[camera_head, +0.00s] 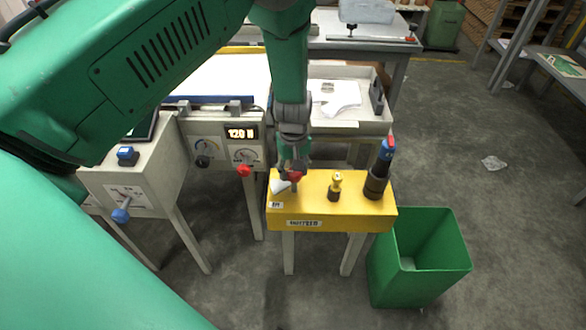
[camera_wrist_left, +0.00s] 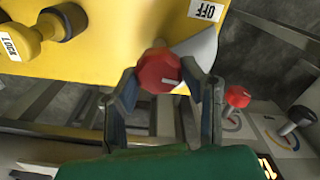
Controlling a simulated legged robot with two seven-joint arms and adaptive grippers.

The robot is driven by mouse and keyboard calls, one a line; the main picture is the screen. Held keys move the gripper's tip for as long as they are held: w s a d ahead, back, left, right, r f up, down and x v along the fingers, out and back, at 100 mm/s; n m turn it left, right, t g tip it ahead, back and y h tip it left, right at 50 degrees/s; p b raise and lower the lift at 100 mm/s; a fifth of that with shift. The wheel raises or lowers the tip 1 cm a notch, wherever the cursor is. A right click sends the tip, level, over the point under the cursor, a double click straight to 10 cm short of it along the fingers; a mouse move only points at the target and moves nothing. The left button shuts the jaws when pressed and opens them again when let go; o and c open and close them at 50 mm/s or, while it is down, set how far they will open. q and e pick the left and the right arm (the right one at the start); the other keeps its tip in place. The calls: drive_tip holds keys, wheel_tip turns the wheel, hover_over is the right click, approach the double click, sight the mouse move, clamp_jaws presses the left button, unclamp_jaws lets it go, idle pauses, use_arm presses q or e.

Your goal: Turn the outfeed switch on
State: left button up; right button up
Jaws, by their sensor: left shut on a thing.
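A yellow control box (camera_head: 330,213) stands on pale legs, with a small black-on-white label on its front that is too blurred to read surely. A red knob (camera_head: 296,176) sits at the left of its top, beside a white wedge-shaped piece (camera_head: 281,186). My left gripper (camera_head: 291,166) reaches down from above and is shut on the red knob. In the left wrist view the red knob (camera_wrist_left: 159,71) lies between the fingers, with the white piece (camera_wrist_left: 196,50) behind it and an OFF label (camera_wrist_left: 206,10) on the yellow top. My right gripper is not in view.
A yellow knob (camera_head: 335,187) and a tall dark lever with blue and red top (camera_head: 378,172) stand on the same box. A green bin (camera_head: 418,258) is at right. A panel with gauges and a red knob (camera_head: 244,171) is left. Floor at right is mostly clear.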

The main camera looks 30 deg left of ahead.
use_arm(q)
drive_tip(key=m, duration=0.1)
drive_tip(key=m+p, duration=0.1)
drive_tip(key=m, duration=0.1)
drive_tip(key=shift+d+r+p, duration=0.1)
drive_tip(key=shift+d+p, duration=0.2)
drive_tip(key=m+p, duration=0.1)
drive_tip(key=m, duration=0.4)
drive_tip(key=shift+s, duration=0.1)
drive_tip(key=m+p, duration=0.1)
drive_tip(key=m, duration=0.3)
drive_tip(key=shift+s+f, duration=0.1)
drive_tip(key=shift+f, duration=0.1)
drive_tip(key=m+p, duration=0.1)
drive_tip(key=m, duration=0.3)
drive_tip(key=shift+s, duration=0.15)
drive_tip(key=shift+m, duration=0.4)
drive_tip(key=shift+a, duration=0.1)
drive_tip(key=o, duration=1)
drive_tip(key=shift+o, duration=0.7)
